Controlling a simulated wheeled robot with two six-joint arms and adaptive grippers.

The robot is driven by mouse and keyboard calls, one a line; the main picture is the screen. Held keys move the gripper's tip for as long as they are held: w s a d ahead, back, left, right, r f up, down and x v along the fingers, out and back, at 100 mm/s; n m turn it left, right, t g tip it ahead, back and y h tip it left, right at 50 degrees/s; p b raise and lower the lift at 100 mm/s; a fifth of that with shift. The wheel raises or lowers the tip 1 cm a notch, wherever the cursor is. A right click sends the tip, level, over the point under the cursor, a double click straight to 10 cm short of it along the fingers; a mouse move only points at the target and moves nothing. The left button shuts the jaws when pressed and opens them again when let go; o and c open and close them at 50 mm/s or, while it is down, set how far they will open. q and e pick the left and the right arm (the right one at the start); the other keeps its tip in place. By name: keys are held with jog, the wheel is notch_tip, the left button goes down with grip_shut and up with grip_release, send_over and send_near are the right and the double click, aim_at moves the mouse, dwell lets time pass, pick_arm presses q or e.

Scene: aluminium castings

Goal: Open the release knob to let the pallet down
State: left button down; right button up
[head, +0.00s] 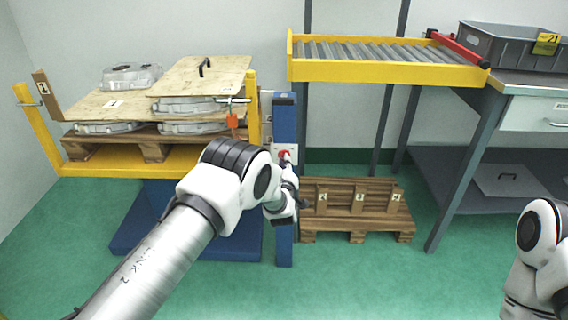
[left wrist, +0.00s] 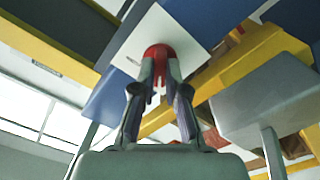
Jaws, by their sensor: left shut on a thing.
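The red release knob (head: 284,154) is on a white plate on the blue post (head: 285,115) of the lift. In the left wrist view the knob (left wrist: 159,50) sits between the fingertips of my left gripper (left wrist: 160,72), which is shut on it. In the head view my arm hides most of the left gripper (head: 287,172). The wooden pallet (head: 110,139) rests raised on the yellow lift frame (head: 90,171). It carries aluminium castings (head: 132,75) and plywood sheets (head: 200,77). My right gripper is out of view.
An empty pallet (head: 355,205) with numbered blocks lies on the floor right of the post. A bench with a grey crate (head: 510,47) is at right. Green floor is clear in front.

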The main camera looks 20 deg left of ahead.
pick_arm(q)
jog(key=shift+m+b, duration=0.3)
jog(key=shift+m, duration=8)
jog(key=c, duration=1.2)
grip_release()
notch_tip(320, 180, up, 10)
